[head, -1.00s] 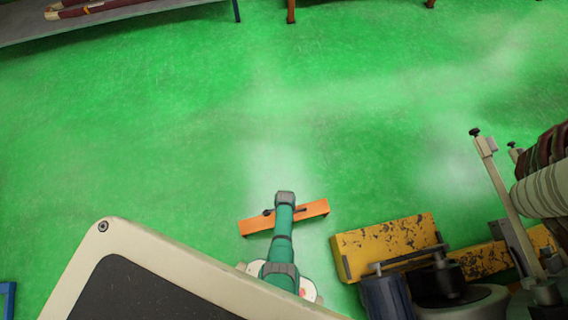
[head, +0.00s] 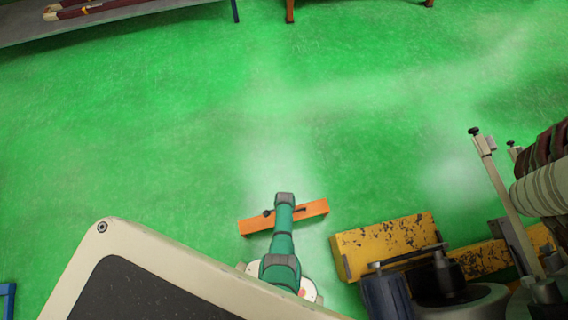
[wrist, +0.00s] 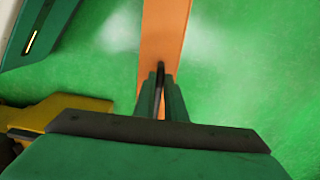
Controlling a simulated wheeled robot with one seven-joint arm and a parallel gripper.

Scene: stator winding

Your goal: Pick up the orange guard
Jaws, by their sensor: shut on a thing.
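The orange guard (head: 312,209) is a long flat orange bar in the lower middle of the head view. My green arm reaches over its middle and hides part of it. The guard also shows in the wrist view (wrist: 164,30), running up from the fingers to the top edge. My gripper (wrist: 160,85) is shut on the guard at a dark, thin part that looks like its handle. Most of that part is hidden between the fingers. I cannot tell whether the guard touches the floor.
A worn yellow block (head: 385,245) and a machine with dark cylinders (head: 450,285) stand to the right of the guard. A grey bench (head: 120,22) is at the top left. The green floor (head: 300,110) beyond the guard is clear.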

